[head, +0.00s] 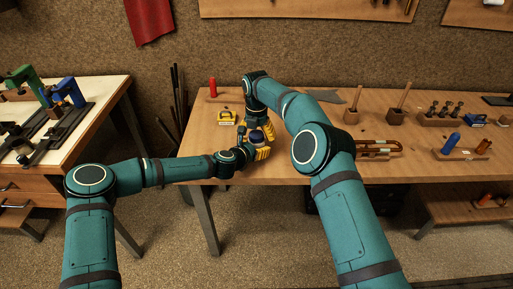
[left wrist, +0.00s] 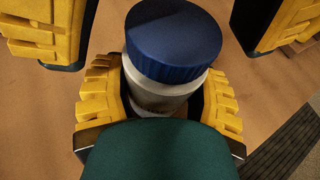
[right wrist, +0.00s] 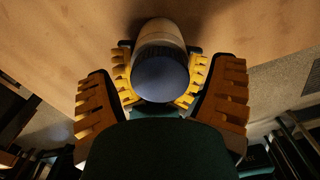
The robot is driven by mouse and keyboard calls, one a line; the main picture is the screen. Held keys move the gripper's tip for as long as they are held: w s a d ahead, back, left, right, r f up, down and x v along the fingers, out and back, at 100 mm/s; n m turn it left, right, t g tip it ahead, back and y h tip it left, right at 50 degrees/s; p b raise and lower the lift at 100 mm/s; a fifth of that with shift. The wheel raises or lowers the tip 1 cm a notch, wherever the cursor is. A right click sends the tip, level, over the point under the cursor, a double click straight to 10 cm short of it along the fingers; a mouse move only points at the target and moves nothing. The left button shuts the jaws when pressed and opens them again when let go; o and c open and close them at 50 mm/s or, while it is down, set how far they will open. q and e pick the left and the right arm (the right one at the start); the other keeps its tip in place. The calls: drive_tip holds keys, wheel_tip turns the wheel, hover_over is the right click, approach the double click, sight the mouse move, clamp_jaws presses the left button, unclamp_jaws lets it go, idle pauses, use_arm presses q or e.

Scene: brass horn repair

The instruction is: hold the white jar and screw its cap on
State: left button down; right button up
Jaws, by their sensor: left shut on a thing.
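The white jar (left wrist: 165,97) stands upright on the workbench, a blue ribbed cap (left wrist: 173,42) on its top. How far the cap is screwed down cannot be told. My left gripper (left wrist: 160,100) is shut on the jar body, one yellow-padded finger on each side. My right gripper (right wrist: 163,85) points down above the jar, its fingers wide apart on either side of the cap (right wrist: 160,80) and not touching it. In the head view the cap (head: 257,137) shows small between the grippers, and the jar is mostly hidden.
On the workbench (head: 300,169) a yellow case (head: 227,117) and a red cylinder (head: 213,88) stand behind the jar. The bench's front edge is close to the jar.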

drive_tip(key=shift+r, duration=2.3)
drive_tip(key=shift+o, duration=0.5)
wheel_tip(320, 180, up, 2)
drive_tip(key=shift+a+r+n, duration=0.1)
drive_tip(key=shift+r+n, duration=0.1)
drive_tip(key=shift+n, duration=0.9)
drive_tip(key=shift+r+n, duration=0.5)
drive_tip(key=shift+r, duration=0.05)
drive_tip(key=shift+f, duration=0.1)
drive_tip(key=shift+f, duration=3.95)
